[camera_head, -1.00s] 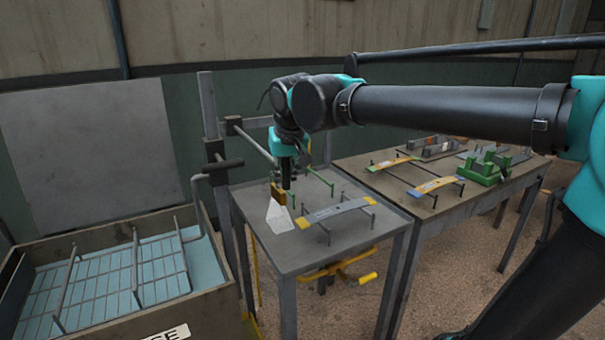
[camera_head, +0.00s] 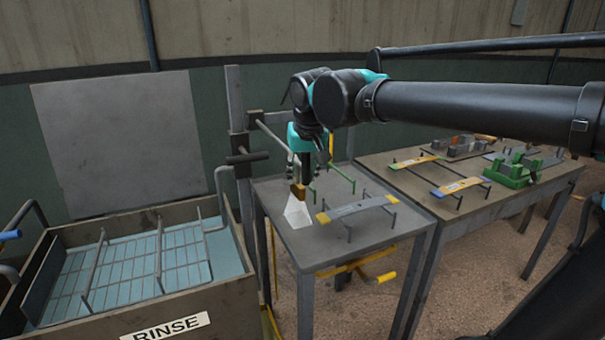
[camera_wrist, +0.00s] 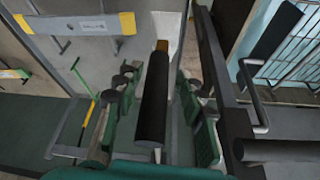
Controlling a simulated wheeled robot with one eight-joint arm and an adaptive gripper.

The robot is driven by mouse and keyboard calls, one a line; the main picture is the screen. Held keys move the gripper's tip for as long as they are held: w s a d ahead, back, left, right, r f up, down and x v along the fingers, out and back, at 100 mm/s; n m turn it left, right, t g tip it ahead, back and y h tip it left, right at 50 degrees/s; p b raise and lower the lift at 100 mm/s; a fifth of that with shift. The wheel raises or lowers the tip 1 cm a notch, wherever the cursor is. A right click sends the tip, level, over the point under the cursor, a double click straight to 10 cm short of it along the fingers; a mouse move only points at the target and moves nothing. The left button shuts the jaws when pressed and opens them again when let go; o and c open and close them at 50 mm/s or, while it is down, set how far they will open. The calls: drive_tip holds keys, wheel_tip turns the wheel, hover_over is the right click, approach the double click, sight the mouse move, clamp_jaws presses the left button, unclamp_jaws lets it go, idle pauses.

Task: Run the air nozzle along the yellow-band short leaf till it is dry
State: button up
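The short leaf (camera_head: 355,209) is grey with yellow ends and rests raised on thin pegs above the small table. In the wrist view the leaf (camera_wrist: 80,25) shows at the upper left. My gripper (camera_head: 303,168) is shut on the air nozzle (camera_wrist: 154,98), a black cylinder with a brass-coloured tip (camera_head: 299,191). The nozzle points down, and a pale white cone of air (camera_head: 297,212) spreads below it. The cone is just left of the leaf's near left end in the head view; I cannot tell whether it touches the leaf. I cannot tell how wet the leaf is.
A rinse tank (camera_head: 170,324) with blue liquid and wire racks stands at left. A grey post (camera_head: 236,130) rises behind the small table (camera_head: 300,247). A second table (camera_head: 440,208) at right holds more leaves and a green fixture (camera_head: 510,172).

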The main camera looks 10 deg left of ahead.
drive_tip(key=v, duration=1.2)
idle(0.3)
